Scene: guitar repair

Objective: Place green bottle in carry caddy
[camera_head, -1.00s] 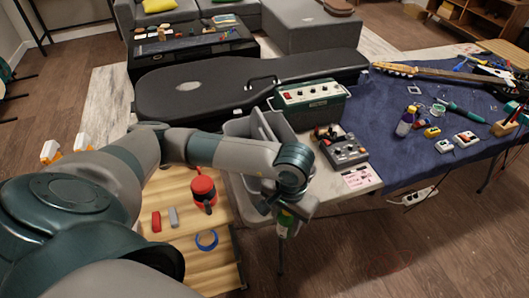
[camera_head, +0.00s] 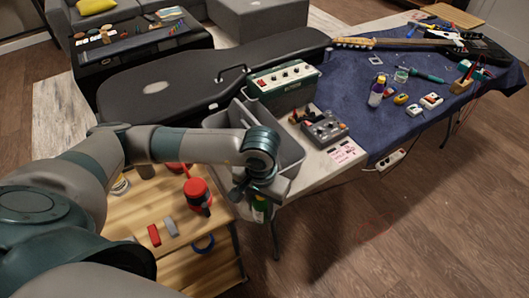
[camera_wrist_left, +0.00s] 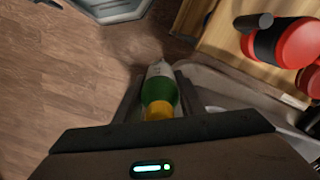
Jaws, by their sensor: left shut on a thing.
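My left gripper (camera_head: 257,194) is shut on the green bottle (camera_head: 260,210), which hangs below it at the near edge of the table. In the left wrist view, the bottle (camera_wrist_left: 160,86) sits between the two fingers, with its yellow end towards the camera and its pale end away. The grey carry caddy (camera_head: 290,152) stands on the table's left end, just behind the gripper. My forearm and wrist hide part of it. The bottle is outside the caddy, on its near side. My right gripper is not in view.
A green amplifier (camera_head: 284,82), a grey pedal device (camera_head: 325,128) and a black guitar case (camera_head: 160,88) lie around the caddy. The floor at right is open.

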